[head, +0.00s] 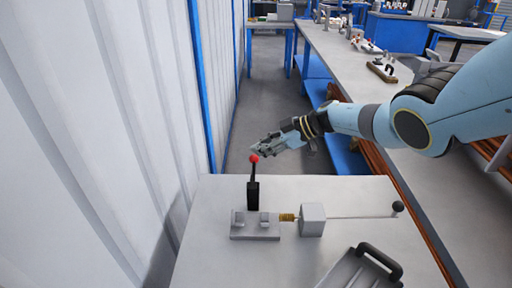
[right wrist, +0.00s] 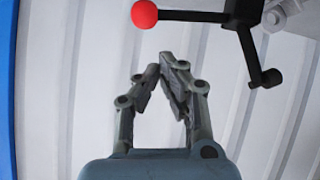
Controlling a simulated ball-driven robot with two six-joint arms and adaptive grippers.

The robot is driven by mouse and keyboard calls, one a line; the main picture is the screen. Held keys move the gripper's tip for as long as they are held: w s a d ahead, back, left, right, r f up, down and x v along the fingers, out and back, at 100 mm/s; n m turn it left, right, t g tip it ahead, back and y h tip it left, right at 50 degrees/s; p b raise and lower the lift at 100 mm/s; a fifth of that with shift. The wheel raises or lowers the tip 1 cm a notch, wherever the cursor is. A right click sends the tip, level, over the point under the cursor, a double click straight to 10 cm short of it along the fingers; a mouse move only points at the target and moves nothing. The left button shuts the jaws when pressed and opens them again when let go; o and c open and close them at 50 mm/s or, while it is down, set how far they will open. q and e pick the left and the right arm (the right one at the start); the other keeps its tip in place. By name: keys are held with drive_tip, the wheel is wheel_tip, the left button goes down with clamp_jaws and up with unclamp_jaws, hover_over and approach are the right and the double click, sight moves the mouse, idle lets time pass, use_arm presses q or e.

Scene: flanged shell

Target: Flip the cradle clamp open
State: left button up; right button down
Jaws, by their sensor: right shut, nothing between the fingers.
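The cradle clamp stands on the light grey table in the head view. It has a grey block base (head: 255,226) and an upright black lever (head: 253,190) topped by a red ball (head: 254,158). My right gripper (head: 258,151) is shut and empty, its fingertips close to the red ball in the head view. In the right wrist view the fingertips (right wrist: 168,62) meet, and the red ball (right wrist: 144,14) and black lever (right wrist: 205,16) lie beyond them, apart from the fingers. My left gripper is not in view.
A brass fitting (head: 288,217), grey block (head: 312,219) and rod with a black knob (head: 398,207) lie right of the clamp. A tray with a black handle (head: 380,258) is at the front right. A corrugated white wall (head: 90,130) stands close on the left.

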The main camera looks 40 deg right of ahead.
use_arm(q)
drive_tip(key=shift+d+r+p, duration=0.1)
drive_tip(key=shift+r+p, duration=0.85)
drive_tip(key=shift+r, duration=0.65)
use_arm(e)
drive_tip(key=v, duration=1)
drive_tip(key=shift+w+d, duration=0.1)
drive_tip(key=shift+d, duration=0.05)
